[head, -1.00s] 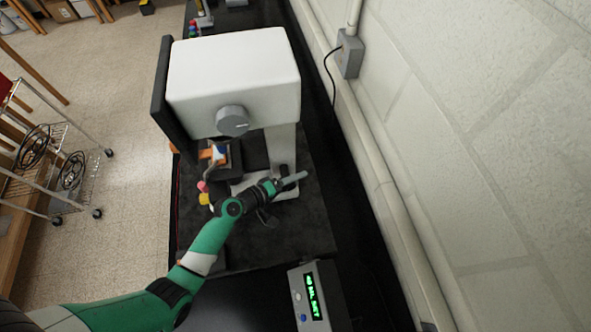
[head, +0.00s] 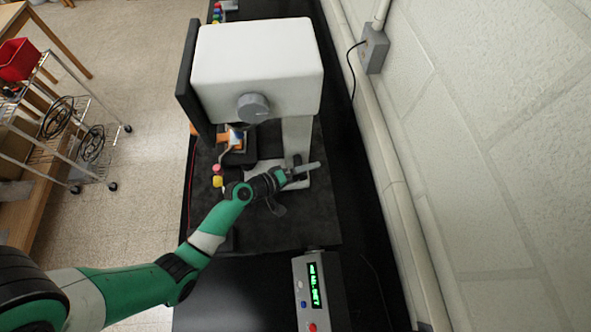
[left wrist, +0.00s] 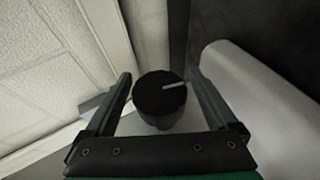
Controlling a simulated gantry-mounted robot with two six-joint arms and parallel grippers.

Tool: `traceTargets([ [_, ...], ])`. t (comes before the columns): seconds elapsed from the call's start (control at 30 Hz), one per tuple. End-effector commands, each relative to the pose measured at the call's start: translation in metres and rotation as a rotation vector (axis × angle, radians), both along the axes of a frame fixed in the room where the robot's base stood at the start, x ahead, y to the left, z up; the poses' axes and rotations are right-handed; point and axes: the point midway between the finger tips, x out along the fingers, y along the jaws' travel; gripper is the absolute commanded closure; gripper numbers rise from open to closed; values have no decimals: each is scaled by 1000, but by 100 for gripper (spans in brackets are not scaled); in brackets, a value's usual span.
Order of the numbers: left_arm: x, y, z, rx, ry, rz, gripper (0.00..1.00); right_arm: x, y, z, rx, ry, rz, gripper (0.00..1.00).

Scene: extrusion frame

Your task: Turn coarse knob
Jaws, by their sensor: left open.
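A dark round knob (left wrist: 158,92) with a pale pointer line shows in the left wrist view. It sits between the two fingers of my open left gripper (left wrist: 160,76), with gaps on both sides. In the head view my left gripper (head: 300,172) is low at the front of a white boxy instrument (head: 258,62), by its upright column. The dark knob is hidden or too small to tell there. A larger grey knob (head: 253,108) with a pointer mark is on the instrument's front face, above and left of the gripper. My right gripper is not in view.
A control box (head: 308,290) with a green display stands on the bench in front. Pink and yellow knobs (head: 217,174) and an orange part (head: 226,140) are left of my gripper. A wall with conduit (head: 395,185) runs along the right. A wire cart (head: 85,140) stands on the left.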

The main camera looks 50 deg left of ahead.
Motion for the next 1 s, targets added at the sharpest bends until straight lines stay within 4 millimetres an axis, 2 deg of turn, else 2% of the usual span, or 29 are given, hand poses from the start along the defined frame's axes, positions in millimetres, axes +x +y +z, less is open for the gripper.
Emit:
traceTargets([
  [0.3, -64, 11, 30, -1, 1, 6, 9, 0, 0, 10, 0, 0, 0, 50],
  [0.5, -92, 15, 43, -1, 2, 3, 9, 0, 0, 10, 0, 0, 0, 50],
  [1.0, -97, 15, 46, 0, 1, -1, 9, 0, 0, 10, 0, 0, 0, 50],
])
